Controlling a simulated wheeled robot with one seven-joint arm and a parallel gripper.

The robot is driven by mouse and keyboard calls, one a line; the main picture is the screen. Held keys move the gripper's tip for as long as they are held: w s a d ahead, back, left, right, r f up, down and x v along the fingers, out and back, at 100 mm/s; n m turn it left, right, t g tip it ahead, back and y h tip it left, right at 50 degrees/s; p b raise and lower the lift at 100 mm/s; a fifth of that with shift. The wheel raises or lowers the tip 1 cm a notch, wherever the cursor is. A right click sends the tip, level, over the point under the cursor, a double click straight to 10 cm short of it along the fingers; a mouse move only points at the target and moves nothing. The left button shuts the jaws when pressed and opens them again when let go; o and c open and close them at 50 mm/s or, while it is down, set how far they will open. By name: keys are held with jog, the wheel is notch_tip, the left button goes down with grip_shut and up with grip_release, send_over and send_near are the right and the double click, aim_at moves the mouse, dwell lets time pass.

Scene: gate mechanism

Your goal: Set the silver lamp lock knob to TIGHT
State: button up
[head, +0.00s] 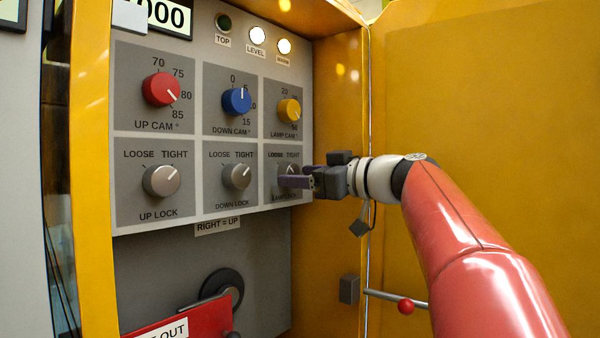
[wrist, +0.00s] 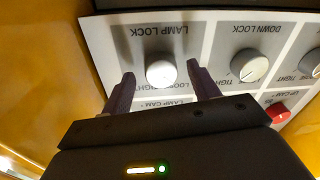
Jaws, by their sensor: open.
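The silver lamp lock knob (wrist: 161,73) sits on the grey LAMP LOCK panel at the lower right of the control board, with LOOSE and TIGHT printed above it. In the head view my gripper (head: 293,182) is at this knob and hides much of it. In the wrist view, which shows the labels upside down, my gripper (wrist: 160,80) is open with one dark finger on each side of the knob. Gaps show between the fingers and the knob there. The knob looks washed out, so I cannot tell where its pointer stands.
The silver down lock knob (head: 237,177) and up lock knob (head: 161,180) are to the left. The yellow lamp cam knob (head: 289,110) is just above. A yellow side wall (head: 340,120) stands close at the right. A red-tipped lever (head: 406,306) sticks out below my arm.

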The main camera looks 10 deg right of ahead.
jog(key=shift+w+a, duration=0.4)
jog(key=shift+w, duration=0.05)
jog(key=c, duration=1)
jog(key=shift+o, duration=0.2)
